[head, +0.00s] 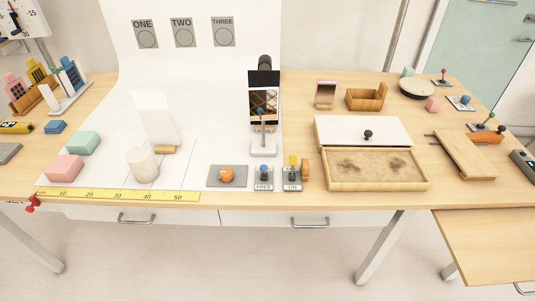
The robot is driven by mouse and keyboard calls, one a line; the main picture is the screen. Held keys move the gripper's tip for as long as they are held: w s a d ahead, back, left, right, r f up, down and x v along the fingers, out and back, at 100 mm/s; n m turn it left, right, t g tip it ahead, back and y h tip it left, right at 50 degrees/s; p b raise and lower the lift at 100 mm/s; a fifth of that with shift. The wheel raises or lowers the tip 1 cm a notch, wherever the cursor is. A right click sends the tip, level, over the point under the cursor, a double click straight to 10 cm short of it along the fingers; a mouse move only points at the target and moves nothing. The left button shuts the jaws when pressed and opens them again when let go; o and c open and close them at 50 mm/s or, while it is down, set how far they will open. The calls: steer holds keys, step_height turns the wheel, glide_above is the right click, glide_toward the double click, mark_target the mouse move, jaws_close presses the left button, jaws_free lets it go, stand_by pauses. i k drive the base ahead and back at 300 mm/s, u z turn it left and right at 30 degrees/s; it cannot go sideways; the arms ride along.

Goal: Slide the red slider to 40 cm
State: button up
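The red slider (32,204) is a small red piece at the table's front edge, at the far left, beside the zero end of the yellow ruler. The yellow ruler (120,194) runs along the front edge and shows the marks 10, 20, 30, 40 and 50 from left to right. The 40 mark is right of the ruler's middle, well to the right of the slider. My gripper is not in view.
On the table behind the ruler stand a white cylinder (142,164), a pink block (64,168) and a green block (83,142). An orange knob (226,175) on a grey plate is right of the ruler. Drawers with handles (135,219) hang below the front edge.

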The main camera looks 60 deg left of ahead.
mark_target(35, 202)
steer(key=u, duration=3.2)
